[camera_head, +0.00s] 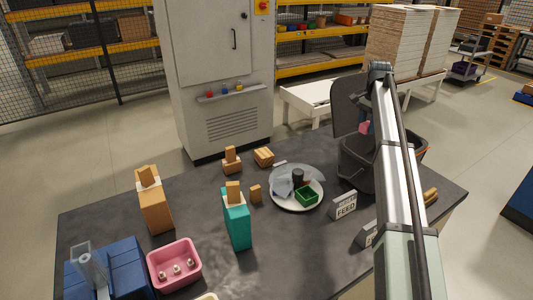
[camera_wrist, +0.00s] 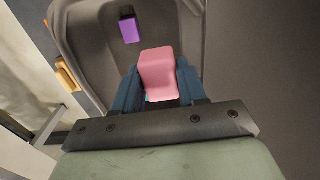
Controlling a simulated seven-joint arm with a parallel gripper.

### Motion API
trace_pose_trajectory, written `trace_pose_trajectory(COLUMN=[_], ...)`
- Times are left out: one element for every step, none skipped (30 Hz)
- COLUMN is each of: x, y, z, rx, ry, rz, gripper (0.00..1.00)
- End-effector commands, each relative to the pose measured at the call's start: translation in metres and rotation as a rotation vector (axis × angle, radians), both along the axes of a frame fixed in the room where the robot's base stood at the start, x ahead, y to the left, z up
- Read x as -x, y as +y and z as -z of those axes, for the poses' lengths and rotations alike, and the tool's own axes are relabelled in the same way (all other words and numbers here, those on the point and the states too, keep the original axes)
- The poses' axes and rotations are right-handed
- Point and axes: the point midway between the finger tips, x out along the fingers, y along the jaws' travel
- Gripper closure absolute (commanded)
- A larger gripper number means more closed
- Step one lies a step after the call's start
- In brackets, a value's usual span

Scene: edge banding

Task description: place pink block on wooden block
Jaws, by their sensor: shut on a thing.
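The pink block (camera_wrist: 158,72) is held between the two blue fingers of my gripper (camera_wrist: 158,85), seen in the wrist view. In the head view my gripper is mostly hidden by my arm, and a bit of the pink block (camera_head: 365,127) shows at the dark bin. Several wooden blocks stand on the table: a tall one (camera_head: 155,212) at left with a smaller piece on top, a low one (camera_head: 264,157) at the back, a stacked one (camera_head: 231,164) beside it, and a small one (camera_head: 256,194) near the teal block. Which one the task means I cannot tell.
The dark bin (camera_head: 361,165) is at the table's right, with a purple block (camera_wrist: 128,30) in it. A white plate (camera_head: 283,204) holds a green tray. A teal block (camera_head: 237,227), pink tray (camera_head: 160,254), blue case (camera_head: 122,272) and FEED sign (camera_head: 344,205) stand around. The centre front is clear.

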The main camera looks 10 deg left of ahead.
Motion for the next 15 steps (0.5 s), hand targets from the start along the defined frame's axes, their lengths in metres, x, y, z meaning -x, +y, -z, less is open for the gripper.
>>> trace_pose_trajectory(x=[0.003,0.006,0.010,0.013,0.016,0.020,0.023,0.026,0.030,0.033,0.036,0.038,0.040,0.041,0.041], y=[0.020,0.030,0.044,0.053,0.063,0.075,0.084,0.092,0.103,0.112,0.120,0.132,0.141,0.151,0.163], z=[-0.016,-0.024,-0.034,-0.042,-0.050,-0.059,-0.066,-0.072,-0.081,-0.086,-0.091,-0.095,-0.099,-0.098,-0.096], rx=[0.000,0.000,0.000,0.000,0.000,0.000,0.000,0.000,0.000,0.000,0.000,0.000,0.000,0.000,0.001], ry=[-0.003,-0.003,-0.003,-0.003,-0.003,-0.003,-0.003,-0.003,-0.003,-0.001,-0.001,-0.001,-0.001,0.000,0.001], rz=[-0.009,-0.011,-0.016,-0.018,-0.021,-0.024,-0.027,-0.030,-0.032,-0.035,-0.038,-0.039,-0.040,-0.041,-0.039], gripper=[0.89,0.89,0.89,0.89,0.89,0.89,0.89,0.89,0.89,0.89,0.89,0.89,0.89,0.89,0.89])
